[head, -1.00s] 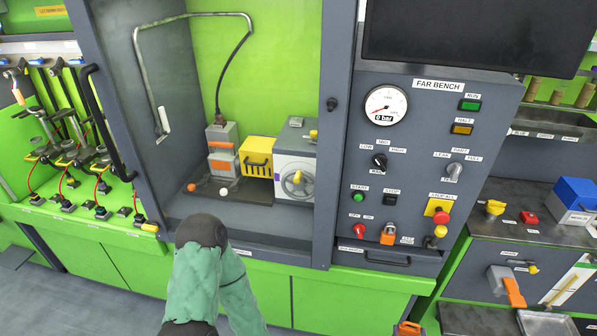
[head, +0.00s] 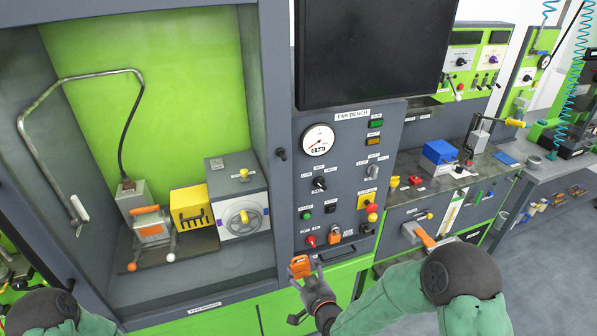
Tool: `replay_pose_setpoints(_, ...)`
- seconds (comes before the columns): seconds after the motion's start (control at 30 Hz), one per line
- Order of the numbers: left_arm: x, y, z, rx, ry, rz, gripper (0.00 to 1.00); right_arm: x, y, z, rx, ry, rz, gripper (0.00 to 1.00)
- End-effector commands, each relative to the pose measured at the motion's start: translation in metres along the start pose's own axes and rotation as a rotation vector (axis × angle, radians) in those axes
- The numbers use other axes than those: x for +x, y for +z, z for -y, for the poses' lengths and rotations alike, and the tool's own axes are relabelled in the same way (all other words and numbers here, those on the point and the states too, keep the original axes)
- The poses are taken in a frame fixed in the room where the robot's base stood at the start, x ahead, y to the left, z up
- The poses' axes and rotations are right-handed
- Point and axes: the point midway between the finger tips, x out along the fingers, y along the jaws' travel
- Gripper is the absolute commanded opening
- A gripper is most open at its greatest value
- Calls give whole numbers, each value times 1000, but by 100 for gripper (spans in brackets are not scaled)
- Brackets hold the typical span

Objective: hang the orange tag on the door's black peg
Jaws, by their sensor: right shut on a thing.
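The orange tag (head: 299,265) is in my right gripper (head: 306,279), in front of the lower part of the grey control panel. The gripper's fingers are shut on it, and they partly hide its lower edge. A small black peg (head: 281,154) sticks out of the grey upright at the right of the open test chamber. It is bare, and the tag is well below it and a little to its right, apart from it. Only part of my left arm shows at the bottom left; I do not see its gripper.
The control panel (head: 340,215) right of the peg carries a gauge (head: 318,140), buttons and knobs. A dark screen (head: 375,50) juts out above it. The open chamber holds a yellow box (head: 192,208) and a grey unit with a handwheel (head: 238,195).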

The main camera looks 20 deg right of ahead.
Motion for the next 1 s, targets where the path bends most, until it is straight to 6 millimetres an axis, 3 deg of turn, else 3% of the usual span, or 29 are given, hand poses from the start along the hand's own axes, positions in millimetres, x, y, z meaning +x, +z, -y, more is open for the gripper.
replay_pose_setpoints(0.03,-20,1,-7,0,0,0,40,-6,-31,11,-2,-7,-5,45)
replay_pose_setpoints(0.4,-94,4,-34,-1,0,0,40,-38,-166,62,0,-37,5,45)
replay_pose_setpoints(0.6,-130,5,-46,-1,0,0,40,-59,-230,88,6,-56,10,45)
replay_pose_setpoints(0.8,-150,6,-53,-1,0,0,40,-74,-265,103,13,-68,17,45)
replay_pose_setpoints(1.0,-153,6,-54,-1,0,0,40,-76,-274,107,15,-72,20,45)
